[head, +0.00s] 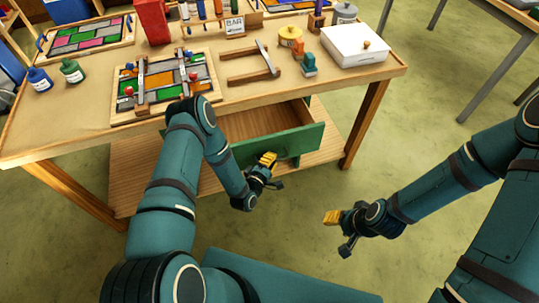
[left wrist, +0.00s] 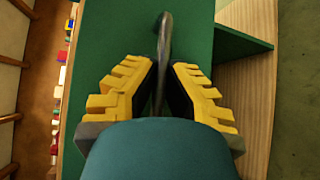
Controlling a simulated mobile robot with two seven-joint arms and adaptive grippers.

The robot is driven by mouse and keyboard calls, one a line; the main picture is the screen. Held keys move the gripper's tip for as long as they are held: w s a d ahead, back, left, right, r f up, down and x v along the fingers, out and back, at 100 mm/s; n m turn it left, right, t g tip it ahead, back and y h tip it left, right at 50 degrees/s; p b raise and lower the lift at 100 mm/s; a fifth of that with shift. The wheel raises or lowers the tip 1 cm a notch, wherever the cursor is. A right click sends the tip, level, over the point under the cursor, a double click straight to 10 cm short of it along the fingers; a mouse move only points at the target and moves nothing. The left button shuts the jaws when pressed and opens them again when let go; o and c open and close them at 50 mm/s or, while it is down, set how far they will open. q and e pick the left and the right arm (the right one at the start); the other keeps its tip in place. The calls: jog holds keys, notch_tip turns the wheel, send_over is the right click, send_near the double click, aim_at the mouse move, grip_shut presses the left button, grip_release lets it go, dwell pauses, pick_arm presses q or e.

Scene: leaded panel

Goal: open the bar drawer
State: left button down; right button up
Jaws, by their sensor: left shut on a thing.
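The bar drawer (head: 300,141) is a green-fronted wooden drawer under the workbench, and it stands pulled out with part of its inside showing. My left gripper (head: 267,159) is at the drawer front. In the left wrist view its yellow-padded fingers (left wrist: 162,88) are shut on the dark bar handle (left wrist: 164,40), which runs between them. The green drawer front (left wrist: 110,45) lies behind the handle. My right gripper (head: 333,217) is away from the bench, over the floor, with nothing seen in it. Its jaw opening is unclear from this angle.
The workbench top (head: 345,88) carries a leaded panel (head: 165,82), an angled wooden frame (head: 252,66), a white box (head: 355,45) and bottles (head: 72,70). A lower wooden shelf (head: 140,180) lies beneath the drawer.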

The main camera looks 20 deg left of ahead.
pick_arm(q)
jog(key=shift+s+d, duration=0.65)
jog(key=c, duration=1)
grip_release()
jog(key=shift+s+a, duration=0.1)
jog(key=v, duration=1.1)
jog(key=shift+s+a, duration=0.1)
jog(key=shift+s, duration=0.3)
